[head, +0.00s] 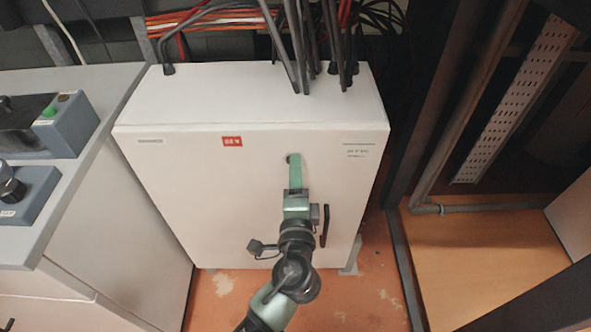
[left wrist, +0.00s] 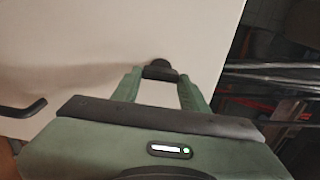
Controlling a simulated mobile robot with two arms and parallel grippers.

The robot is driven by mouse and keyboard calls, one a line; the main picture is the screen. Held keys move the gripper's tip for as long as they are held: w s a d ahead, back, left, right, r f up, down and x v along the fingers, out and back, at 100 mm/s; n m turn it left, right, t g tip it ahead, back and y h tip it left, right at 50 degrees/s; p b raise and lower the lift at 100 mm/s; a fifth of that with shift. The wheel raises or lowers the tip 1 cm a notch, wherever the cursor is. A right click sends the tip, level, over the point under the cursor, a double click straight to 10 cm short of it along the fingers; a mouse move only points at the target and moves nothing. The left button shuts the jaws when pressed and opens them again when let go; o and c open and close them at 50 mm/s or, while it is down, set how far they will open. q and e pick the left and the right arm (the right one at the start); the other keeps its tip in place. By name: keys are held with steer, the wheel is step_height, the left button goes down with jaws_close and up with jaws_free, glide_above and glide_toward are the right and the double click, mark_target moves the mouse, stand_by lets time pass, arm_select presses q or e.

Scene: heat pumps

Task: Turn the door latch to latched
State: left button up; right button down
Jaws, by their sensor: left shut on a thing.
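The white cabinet door (head: 220,190) faces me below the cabinet's top. A small dark latch (head: 289,159) sits on its upper right part. My left gripper (head: 294,161) reaches up to it with green fingers. In the left wrist view the dark latch (left wrist: 160,70) lies between the two fingertips of my left gripper (left wrist: 160,75), which is shut on it. The fingers partly hide the latch, so I cannot tell its exact angle. My right gripper is not in view.
A dark bar handle (head: 325,226) stands on the door just right of my left wrist. Cables (head: 300,50) rise from the cabinet top. A grey bench (head: 75,150) with control boxes stands at left. A dark frame (head: 425,150) stands close at right.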

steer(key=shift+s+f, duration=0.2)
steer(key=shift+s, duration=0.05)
arm_select(q)
steer(key=o, duration=1.4)
steer(key=s, duration=0.8)
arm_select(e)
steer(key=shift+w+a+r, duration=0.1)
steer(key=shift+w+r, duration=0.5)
